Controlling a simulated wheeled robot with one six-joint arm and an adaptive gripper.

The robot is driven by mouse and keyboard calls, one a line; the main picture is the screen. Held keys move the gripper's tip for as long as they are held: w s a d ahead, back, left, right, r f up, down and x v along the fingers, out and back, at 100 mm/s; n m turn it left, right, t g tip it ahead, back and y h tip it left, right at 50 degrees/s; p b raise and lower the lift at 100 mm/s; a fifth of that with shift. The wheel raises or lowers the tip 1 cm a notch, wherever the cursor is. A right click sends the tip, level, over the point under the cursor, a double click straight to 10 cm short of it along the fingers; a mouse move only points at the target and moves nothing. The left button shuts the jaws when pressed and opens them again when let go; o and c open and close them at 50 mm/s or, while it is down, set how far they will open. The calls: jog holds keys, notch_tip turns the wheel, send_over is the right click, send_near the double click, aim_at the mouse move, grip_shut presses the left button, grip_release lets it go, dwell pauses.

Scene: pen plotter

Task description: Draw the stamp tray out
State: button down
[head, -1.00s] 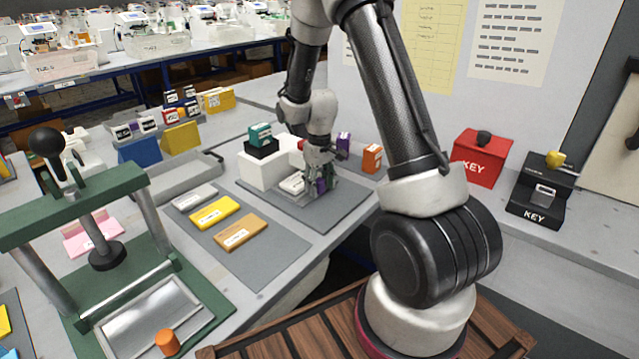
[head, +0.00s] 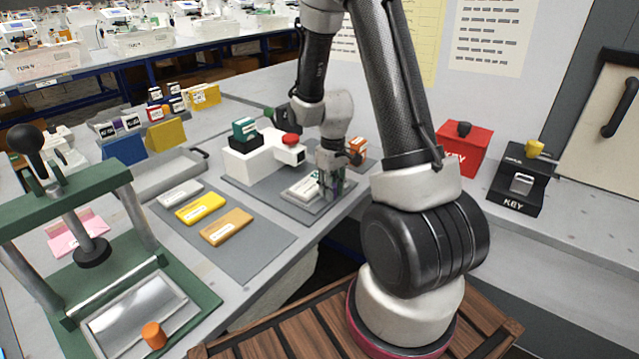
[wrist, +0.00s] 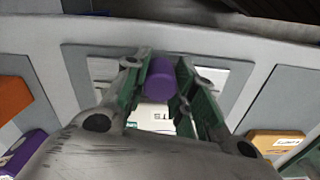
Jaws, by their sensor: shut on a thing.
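The white stamp tray (head: 300,188) lies on the grey mat in front of a white stamping machine (head: 254,160) with a red button (head: 290,140) on its head. My gripper (head: 332,184) points down at the tray's near right side. In the wrist view my gripper (wrist: 160,88) is shut on a purple knob (wrist: 160,78). The white tray surface with partly hidden lettering (wrist: 158,118) shows beneath it. My fingers cover part of the tray, and the knob is hardly visible in the head view.
White, yellow and tan pads lie on a mat (head: 250,262) to the left. An orange box (head: 356,147) stands behind my gripper. Red (head: 466,146) and black (head: 520,180) key boxes stand right. A green press (head: 70,200) stands front left. The table's front edge is close.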

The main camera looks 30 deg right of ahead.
jog(key=shift+s, duration=0.2)
jog(key=c, duration=1.1)
grip_release()
jog(key=shift+d, duration=0.15)
jog(key=shift+c, duration=0.2)
notch_tip(320, 180, up, 12)
jog(key=s+a+r+m+t, duration=0.1)
jog(key=s+a+r+t, duration=0.1)
jog(key=s+r, duration=0.6)
jog(key=s+a+r+m+t, duration=0.1)
jog(key=s+a+r+t, duration=0.1)
jog(key=s+r, duration=0.6)
jog(key=s+a, duration=0.1)
jog(key=s, duration=0.2)
jog(key=shift+s+r, duration=0.2)
jog(key=shift+s, duration=0.15)
